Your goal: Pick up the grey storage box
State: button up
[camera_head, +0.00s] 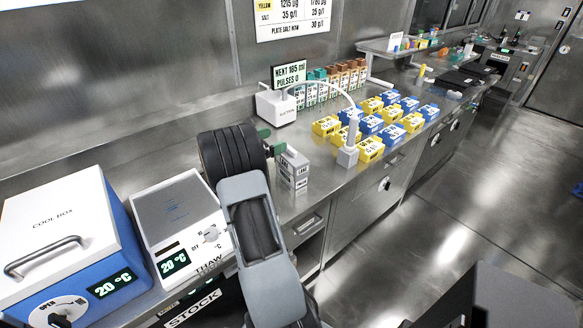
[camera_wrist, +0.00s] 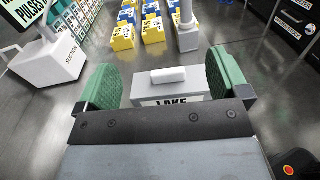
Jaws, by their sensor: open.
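In the wrist view the grey box (camera_wrist: 143,84) shows a pale handle on top and a label reading LAKE, partly hidden by my gripper body. My gripper (camera_wrist: 167,82) is open, with one green finger pad on each side of the box and gaps between. In the head view my gripper (camera_head: 272,143) is at the box's left, its lower part hidden behind the box.
A white suction unit (camera_head: 277,106) stands behind, its hose arching to a white post (camera_head: 348,154) at right. Several yellow and blue boxes (camera_head: 369,149) stand beyond. The thaw plate (camera_head: 180,225) and cool box (camera_head: 62,245) are at left. The bench's front edge is close.

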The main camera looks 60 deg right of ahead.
send_near(289, 149)
jog(key=x, duration=0.4)
jog(key=shift+s+f, duration=0.1)
jog(key=shift+f, duration=0.1)
jog(key=shift+p+x, duration=0.65)
jog(key=shift+x, duration=2.75)
jog(key=c, duration=1.5)
jog(key=shift+r, duration=0.15)
